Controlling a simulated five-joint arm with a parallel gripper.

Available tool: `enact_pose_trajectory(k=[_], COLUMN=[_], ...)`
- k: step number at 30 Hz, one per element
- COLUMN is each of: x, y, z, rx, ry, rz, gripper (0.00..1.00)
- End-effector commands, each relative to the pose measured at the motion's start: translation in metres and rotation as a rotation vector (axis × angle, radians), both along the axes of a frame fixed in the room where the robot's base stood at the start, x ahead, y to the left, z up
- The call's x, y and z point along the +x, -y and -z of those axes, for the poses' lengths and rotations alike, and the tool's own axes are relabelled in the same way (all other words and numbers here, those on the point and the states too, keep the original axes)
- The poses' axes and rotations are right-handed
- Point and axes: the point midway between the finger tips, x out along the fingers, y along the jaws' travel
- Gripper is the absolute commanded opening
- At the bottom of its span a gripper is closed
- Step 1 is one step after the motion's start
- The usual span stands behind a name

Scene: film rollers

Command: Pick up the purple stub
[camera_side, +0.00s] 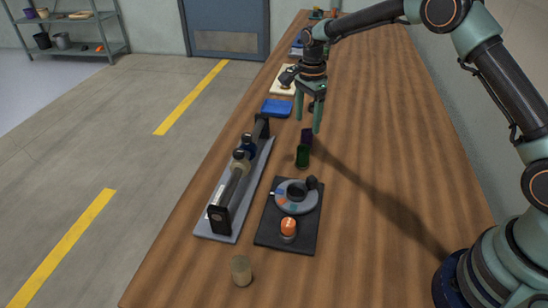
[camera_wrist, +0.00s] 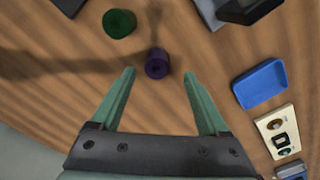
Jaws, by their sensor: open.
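The purple stub (camera_side: 307,135) is a short dark purple cylinder standing on the wooden bench, just beyond a green one in the side view. In the wrist view the purple stub (camera_wrist: 157,64) shows from above, a little beyond the line of the fingertips and between them sideways. My gripper (camera_side: 308,116) is open and empty, pointing down above the bench close to the purple stub. In the wrist view my gripper (camera_wrist: 158,73) has its two green fingers spread wide, with nothing between them touching either finger.
A green stub (camera_side: 302,156) stands close to the purple one. A roller rack (camera_side: 213,238) and a black board (camera_side: 265,240) with a dial and orange-topped piece lie nearer. A blue tray (camera_side: 277,108) lies beyond. A tan cylinder (camera_side: 241,270) stands in front. Bench to the right is clear.

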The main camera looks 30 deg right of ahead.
Motion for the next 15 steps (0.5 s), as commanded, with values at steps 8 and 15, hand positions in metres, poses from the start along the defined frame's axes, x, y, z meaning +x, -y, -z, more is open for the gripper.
enact_pose_trajectory(k=[8,15], x=[-0.004,-0.005], y=[0.0,0.0], z=[0.024,0.054], rx=[0.0,0.0], ry=[-0.004,-0.001], rz=[-0.001,-0.001], gripper=[0.78,0.78])
